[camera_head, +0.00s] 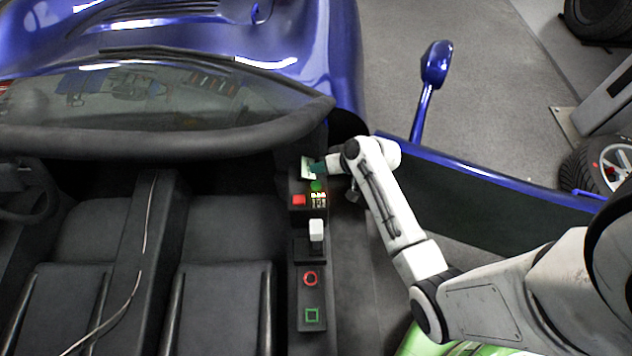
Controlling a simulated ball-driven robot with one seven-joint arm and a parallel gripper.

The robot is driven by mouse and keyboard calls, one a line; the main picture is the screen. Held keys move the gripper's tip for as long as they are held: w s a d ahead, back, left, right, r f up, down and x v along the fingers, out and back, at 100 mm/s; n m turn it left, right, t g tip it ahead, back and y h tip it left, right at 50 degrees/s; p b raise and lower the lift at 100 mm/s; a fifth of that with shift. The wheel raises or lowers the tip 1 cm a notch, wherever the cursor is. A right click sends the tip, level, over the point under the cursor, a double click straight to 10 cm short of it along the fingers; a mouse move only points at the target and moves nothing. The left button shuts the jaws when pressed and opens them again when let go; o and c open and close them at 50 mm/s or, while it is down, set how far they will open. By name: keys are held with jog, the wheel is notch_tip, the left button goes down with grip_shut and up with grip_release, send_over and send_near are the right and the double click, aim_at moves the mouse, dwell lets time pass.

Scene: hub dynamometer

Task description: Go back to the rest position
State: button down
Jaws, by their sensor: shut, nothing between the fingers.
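My gripper (320,168) is at the end of my white arm, over the upper end of a dark control panel (309,275) inside the blue car. It is shut with nothing seen in it. Its fingertips are small and partly hidden by the wrist, close to a pale card-like piece (307,172) at the panel's top; I cannot tell whether they touch.
The open blue car door (480,205) lies under and beside my arm, with a side mirror (435,65) standing up. The windscreen frame (170,140) is left of my gripper. Wheels (608,165) stand at the right. Grey floor beyond the door is clear.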

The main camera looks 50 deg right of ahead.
dwell(0.4)
jog(key=s+a+r+n+g+h+p, duration=0.1)
jog(key=s+a+r+n+g+p, duration=0.1)
jog(key=s+a+r, duration=0.4)
jog(key=s+a+r+n+g+h+p, duration=0.1)
jog(key=s+a+r+n+g, duration=0.2)
jog(key=s, duration=1)
jog(key=a+r+g, duration=0.3)
jog(key=a+r, duration=0.1)
jog(key=shift+s+a+r+n+p, duration=0.15)
jog(key=shift+a+n+p, duration=0.15)
jog(key=shift+n+p, duration=0.1)
